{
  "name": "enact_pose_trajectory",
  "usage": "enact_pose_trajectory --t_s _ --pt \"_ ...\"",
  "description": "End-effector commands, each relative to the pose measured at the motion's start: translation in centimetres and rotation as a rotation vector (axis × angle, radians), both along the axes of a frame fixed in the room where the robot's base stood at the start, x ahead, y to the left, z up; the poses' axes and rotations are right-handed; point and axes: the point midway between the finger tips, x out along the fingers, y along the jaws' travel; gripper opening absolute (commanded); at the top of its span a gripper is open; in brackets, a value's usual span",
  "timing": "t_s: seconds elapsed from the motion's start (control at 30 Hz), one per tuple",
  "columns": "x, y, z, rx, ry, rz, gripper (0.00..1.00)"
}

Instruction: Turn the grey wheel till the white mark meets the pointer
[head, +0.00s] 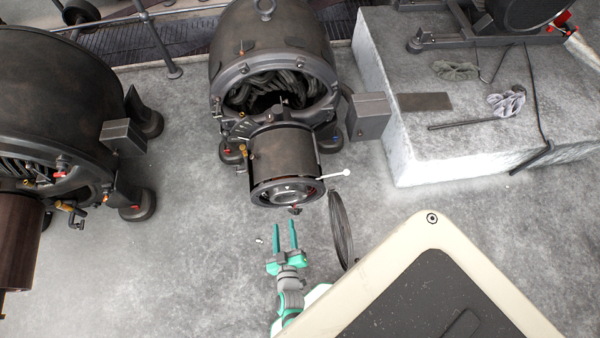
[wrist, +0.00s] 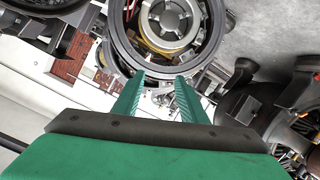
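The middle dynamo (head: 270,45) has a dark drum (head: 283,150) facing me. In its open end sits a grey wheel (head: 287,195), with a small pale spot near its top; I cannot tell if that is the white mark. In the wrist view a round grey hub (wrist: 175,18) shows inside a dark ring, cut off by the top edge. I cannot make out the pointer for sure. A thin rod with a white ball end (head: 347,172) sticks out right of the drum. My green gripper (head: 285,226) is open and empty, its fingers apart, just below the drum's end in the picture.
A second dynamo (head: 60,95) stands at left. A stone block (head: 400,160) with rags and tools is at right. Bare floor (head: 190,250) lies left of my gripper.

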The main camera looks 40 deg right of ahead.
Motion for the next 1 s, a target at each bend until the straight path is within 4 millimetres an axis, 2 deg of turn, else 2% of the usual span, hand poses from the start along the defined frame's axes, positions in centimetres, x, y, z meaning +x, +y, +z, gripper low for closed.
enact_pose_trajectory --t_s 0.03,0.1,0.3,0.57,1.0 --pt "1.1 -1.8 -1.5 -0.021 0.017 -0.03 0.39" --pt "1.9 -3.8 -3.2 -0.049 0.049 -0.062 0.39" --pt "3.1 -7.8 -6.2 -0.101 0.117 -0.119 0.39" --pt "4.0 -9.7 -7.3 -0.114 0.135 -0.132 0.39" --pt "8.7 -14.1 -9.4 -0.115 0.134 -0.133 0.39"
